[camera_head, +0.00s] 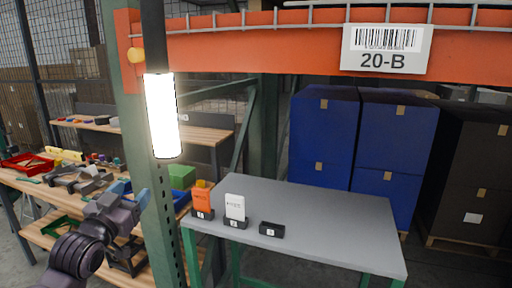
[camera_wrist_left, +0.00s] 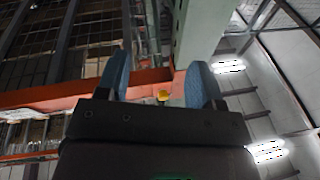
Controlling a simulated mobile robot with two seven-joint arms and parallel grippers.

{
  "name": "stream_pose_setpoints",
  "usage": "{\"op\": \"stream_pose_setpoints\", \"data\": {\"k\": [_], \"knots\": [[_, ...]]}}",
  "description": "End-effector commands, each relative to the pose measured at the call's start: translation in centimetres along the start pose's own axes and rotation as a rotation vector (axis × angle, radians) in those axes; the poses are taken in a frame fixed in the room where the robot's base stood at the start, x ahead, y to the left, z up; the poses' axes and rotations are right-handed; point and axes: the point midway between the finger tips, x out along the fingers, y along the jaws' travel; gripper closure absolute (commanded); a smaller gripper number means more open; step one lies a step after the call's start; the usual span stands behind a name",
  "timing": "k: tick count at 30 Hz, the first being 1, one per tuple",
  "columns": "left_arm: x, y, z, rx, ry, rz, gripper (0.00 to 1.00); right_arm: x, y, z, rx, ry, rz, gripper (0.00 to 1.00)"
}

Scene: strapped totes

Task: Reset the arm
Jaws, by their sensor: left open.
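My left arm comes in at the lower left of the head view. Its gripper (camera_head: 130,195) is raised in front of the cluttered workbench, beside the green rack post (camera_head: 150,225). In the left wrist view, the two blue fingers of the gripper (camera_wrist_left: 160,82) point upward and stand wide apart. Nothing is between them; the orange beam and the post show behind. My right gripper is not in view.
A grey table (camera_head: 320,215) holds an orange box (camera_head: 202,198), a white box (camera_head: 235,207) and a black holder (camera_head: 271,230). An orange beam (camera_head: 270,47) with a 20-B sign (camera_head: 386,49) crosses above. Blue stacked boxes (camera_head: 323,135) stand behind. The workbench (camera_head: 30,185) is cluttered.

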Motion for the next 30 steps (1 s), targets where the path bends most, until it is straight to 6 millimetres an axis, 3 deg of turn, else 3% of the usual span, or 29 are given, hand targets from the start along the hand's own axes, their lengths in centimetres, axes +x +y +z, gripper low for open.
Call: {"op": "stream_pose_setpoints", "data": {"k": [1,6,11,15,19,24,30], "knots": [[-1.5,0.7,3.2,0.006,-0.045,-0.009,0.39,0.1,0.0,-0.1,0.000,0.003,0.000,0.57],[-6.8,3.0,11.7,0.029,-0.177,-0.029,0.39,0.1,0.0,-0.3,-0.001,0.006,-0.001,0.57],[-12.9,5.5,18.6,0.025,-0.316,-0.037,0.39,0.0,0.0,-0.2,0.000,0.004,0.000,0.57],[-19.2,7.9,23.8,0.000,-0.454,-0.041,0.39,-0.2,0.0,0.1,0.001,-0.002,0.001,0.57],[-25.4,10.0,27.5,-0.051,-0.580,-0.048,0.39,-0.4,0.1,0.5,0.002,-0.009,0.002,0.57],[-32.2,11.8,30.2,-0.103,-0.705,-0.066,0.39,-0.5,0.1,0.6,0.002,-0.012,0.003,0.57],[-36.0,12.2,31.4,-0.118,-0.774,-0.081,0.39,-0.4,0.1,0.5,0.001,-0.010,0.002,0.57]]}}
